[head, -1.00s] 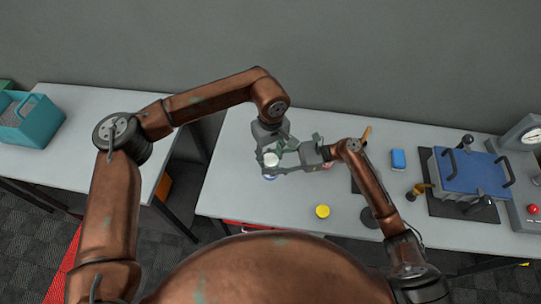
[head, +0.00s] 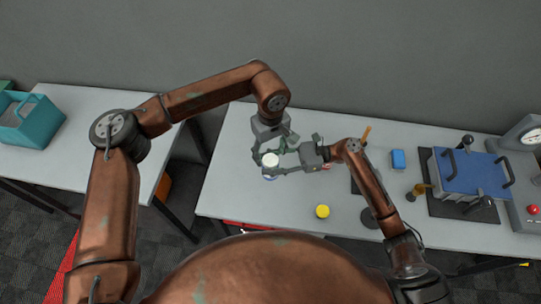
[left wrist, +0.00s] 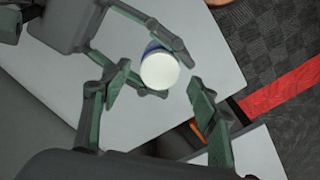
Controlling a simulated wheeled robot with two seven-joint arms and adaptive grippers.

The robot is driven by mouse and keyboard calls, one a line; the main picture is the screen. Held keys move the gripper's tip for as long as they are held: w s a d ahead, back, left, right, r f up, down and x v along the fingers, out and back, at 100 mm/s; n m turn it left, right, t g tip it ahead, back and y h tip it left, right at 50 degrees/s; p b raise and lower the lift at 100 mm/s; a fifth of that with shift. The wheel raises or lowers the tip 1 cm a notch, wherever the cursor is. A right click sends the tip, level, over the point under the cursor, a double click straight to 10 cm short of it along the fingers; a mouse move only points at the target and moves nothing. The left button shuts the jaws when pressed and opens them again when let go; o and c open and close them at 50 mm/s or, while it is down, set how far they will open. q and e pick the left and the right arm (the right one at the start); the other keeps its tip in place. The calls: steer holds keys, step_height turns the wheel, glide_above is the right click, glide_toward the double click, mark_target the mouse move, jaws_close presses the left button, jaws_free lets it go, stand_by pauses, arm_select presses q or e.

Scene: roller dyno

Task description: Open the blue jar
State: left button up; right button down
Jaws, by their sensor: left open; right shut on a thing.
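The blue jar (left wrist: 151,47) has a white lid (left wrist: 163,70) facing the left wrist camera; most of its blue body is hidden. In the head view the white lid (head: 271,160) shows above the table, between both grippers. My right gripper (head: 283,163) reaches in from the right and is shut on the jar's body. My left gripper (head: 272,148) is above and behind the lid, open. In the left wrist view its fingers stand on either side of the lid, apart from it.
A yellow disc (head: 322,211) lies on the table (head: 240,200) in front of the grippers. A teal bin (head: 30,125) is on the left table. The front left of the middle table is clear.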

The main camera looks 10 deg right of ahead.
arm_select(q)
step_height(320, 180, up, 3)
steer(key=shift+f, duration=0.15)
steer(key=shift+c, duration=0.4)
step_height(320, 180, up, 3)
steer(key=m, duration=0.3)
steer(key=shift+f, duration=3.9)
steer(key=shift+c, duration=0.3)
steer(key=c, duration=1.2)
steer(key=shift+o, duration=0.2)
steer(key=shift+n, duration=1.5)
steer(key=o, duration=1.3)
